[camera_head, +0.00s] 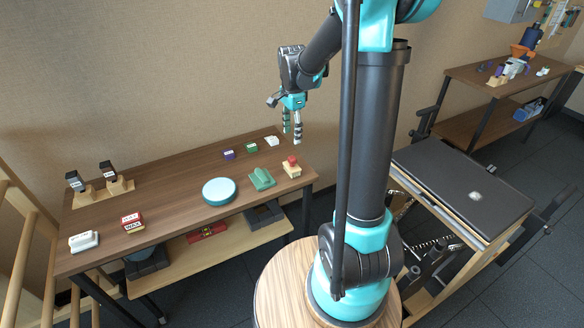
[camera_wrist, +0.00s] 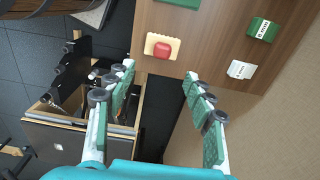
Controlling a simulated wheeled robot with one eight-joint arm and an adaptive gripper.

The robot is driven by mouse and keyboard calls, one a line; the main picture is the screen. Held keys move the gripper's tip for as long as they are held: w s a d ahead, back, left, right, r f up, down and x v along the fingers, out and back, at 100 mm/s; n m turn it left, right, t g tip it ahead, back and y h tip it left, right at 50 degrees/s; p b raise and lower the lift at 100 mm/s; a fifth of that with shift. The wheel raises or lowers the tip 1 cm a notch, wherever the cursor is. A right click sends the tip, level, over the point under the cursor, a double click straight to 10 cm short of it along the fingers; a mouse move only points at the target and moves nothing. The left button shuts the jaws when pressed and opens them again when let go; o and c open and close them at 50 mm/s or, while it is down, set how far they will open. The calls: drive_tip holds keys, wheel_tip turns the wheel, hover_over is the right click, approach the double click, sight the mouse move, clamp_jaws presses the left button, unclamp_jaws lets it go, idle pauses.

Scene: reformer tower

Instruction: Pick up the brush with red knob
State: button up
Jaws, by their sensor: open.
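The brush with the red knob (camera_head: 292,168) is a small pale block with a red knob on top. It sits at the right end of the wooden table in the head view. In the wrist view the brush (camera_wrist: 153,41) shows from above near the top middle, with its red knob in the centre. My gripper (camera_head: 292,133) is open and empty, above the table's back right edge. In the wrist view the two fingers of my gripper (camera_wrist: 160,72) are spread, and the brush shows beyond the fingertips, apart from them.
On the table (camera_head: 165,185) a green block (camera_head: 262,180) lies left of the brush, beside a round teal-rimmed dish (camera_head: 219,191). Small purple (camera_head: 229,154), green (camera_head: 251,148) and white (camera_head: 272,141) labelled blocks stand behind. A wooden cart with a dark top (camera_head: 465,190) stands to the right.

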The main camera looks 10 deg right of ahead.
sight(292, 158)
wheel_tip(292, 158, down, 8)
drive_tip(key=shift+r, duration=0.1)
drive_tip(key=shift+w+f, duration=0.15)
drive_tip(key=shift+f, duration=1.1)
drive_tip(key=shift+w+f, duration=0.15)
drive_tip(key=shift+f, duration=1.05)
clamp_jaws()
drive_tip(key=shift+r, duration=0.1)
wheel_tip(292, 158, up, 20)
